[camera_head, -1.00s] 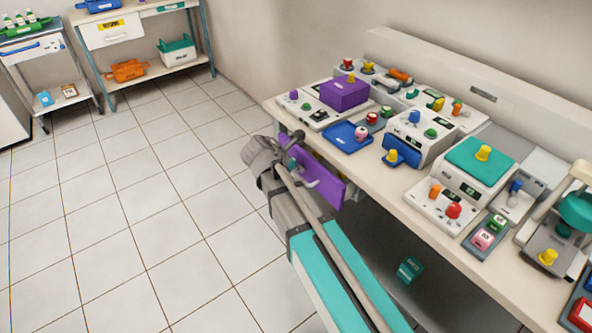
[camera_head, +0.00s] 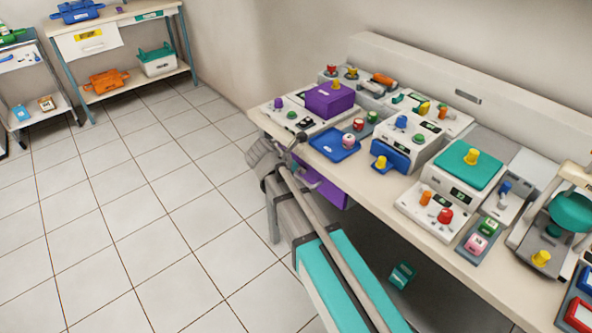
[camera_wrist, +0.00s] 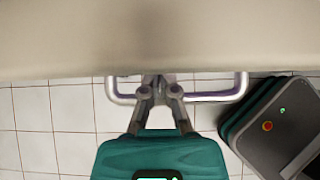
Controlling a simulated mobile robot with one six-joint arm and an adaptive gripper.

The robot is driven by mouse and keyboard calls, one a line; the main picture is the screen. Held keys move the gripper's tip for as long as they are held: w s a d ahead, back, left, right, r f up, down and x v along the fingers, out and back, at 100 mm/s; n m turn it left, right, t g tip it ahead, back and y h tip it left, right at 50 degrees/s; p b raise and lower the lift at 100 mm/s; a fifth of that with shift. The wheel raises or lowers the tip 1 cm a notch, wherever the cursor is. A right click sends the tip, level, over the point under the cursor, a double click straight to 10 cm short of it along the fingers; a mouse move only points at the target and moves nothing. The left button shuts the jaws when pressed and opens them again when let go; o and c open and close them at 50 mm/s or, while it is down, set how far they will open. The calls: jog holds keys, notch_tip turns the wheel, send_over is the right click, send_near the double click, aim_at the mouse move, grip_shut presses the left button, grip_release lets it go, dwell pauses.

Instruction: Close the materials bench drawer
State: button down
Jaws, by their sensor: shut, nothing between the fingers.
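The materials bench drawer has a purple front (camera_head: 328,191), in the head view just under the bench's front edge, partly hidden by my arm. It looks close to the edge; I cannot tell whether any gap is left. In the wrist view its silver handle (camera_wrist: 236,93) sticks out from under the bench top (camera_wrist: 160,40), which hides the drawer front. My gripper (camera_wrist: 159,92) is shut and empty, its fingertips at the middle of the handle's span. I cannot tell whether they touch the drawer. In the head view the fingertips are not clear.
On the bench stand a purple box (camera_head: 330,99), a blue tray (camera_head: 335,145) and several devices close to the front edge. A teal box (camera_head: 401,275) lies below the bench. The tiled floor (camera_head: 150,220) to the left is clear. Another table (camera_head: 150,13) stands at the back left.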

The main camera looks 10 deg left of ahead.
jog(key=shift+w+d+r, duration=0.1)
jog(key=shift+w+d, duration=0.05)
jog(key=shift+d, duration=0.2)
jog(key=shift+a+r, duration=0.1)
jog(key=shift+a, duration=0.05)
jog(key=p+v, duration=0.7)
jog(key=v, duration=0.3)
jog(key=shift+a, duration=0.15)
